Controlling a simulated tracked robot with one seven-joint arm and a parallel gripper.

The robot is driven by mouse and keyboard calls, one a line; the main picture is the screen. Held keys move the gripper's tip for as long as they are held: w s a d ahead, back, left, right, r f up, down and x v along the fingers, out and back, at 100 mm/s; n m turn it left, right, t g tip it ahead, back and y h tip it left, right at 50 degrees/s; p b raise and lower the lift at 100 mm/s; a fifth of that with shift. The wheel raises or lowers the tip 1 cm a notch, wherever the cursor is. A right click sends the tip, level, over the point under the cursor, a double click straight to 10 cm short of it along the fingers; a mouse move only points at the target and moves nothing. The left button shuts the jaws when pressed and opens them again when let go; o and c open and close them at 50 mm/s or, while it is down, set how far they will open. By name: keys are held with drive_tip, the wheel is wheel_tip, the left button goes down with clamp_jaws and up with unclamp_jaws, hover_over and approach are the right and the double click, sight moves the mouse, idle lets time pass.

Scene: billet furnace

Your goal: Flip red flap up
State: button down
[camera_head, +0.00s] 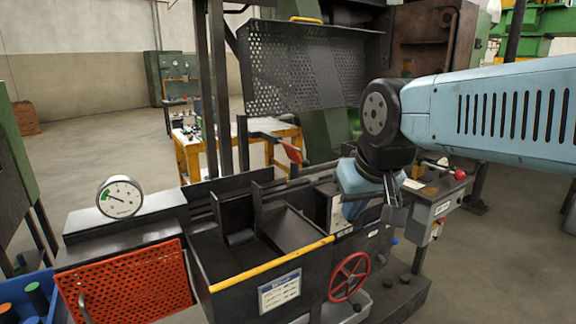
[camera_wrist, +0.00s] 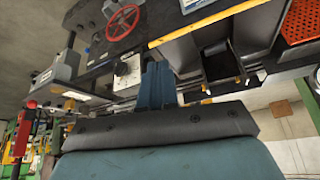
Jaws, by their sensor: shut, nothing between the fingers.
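The red flap (camera_head: 130,284) is a perforated orange-red panel at the lower left of the head view. It hangs down on the front of the dark machine, below the pressure gauge, and has a bar handle (camera_head: 84,306) near its left edge. Part of the flap also shows at the top right of the wrist view (camera_wrist: 301,22). My gripper (camera_head: 392,217) is over the right part of the machine, well to the right of the flap and apart from it. Its fingers are together and empty in the wrist view (camera_wrist: 157,72).
A round gauge (camera_head: 120,197) sits above the flap. A blue crate (camera_head: 38,286) with coloured cylinders is at its left. Open floor lies behind.

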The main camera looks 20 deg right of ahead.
sight(303, 164)
drive_tip(key=shift+w, duration=0.1)
drive_tip(key=w+f+n+g+h, duration=0.2)
drive_tip(key=w+g+h, duration=0.2)
drive_tip(key=w+h, duration=0.75)
drive_tip(key=w+a+f+n+t+h, duration=0.1)
drive_tip(key=w+a+t, duration=0.2)
drive_tip(key=w+a, duration=0.3)
drive_tip(key=w+a+f+n+t+h, duration=0.1)
drive_tip(key=w+a, duration=0.5)
drive_tip(key=w, duration=0.6)
drive_tip(key=shift+a+n+t+h, duration=0.15)
drive_tip(key=shift+n+t+h, duration=0.4)
drive_tip(key=shift+t, duration=0.45)
drive_tip(key=x, duration=1.4)
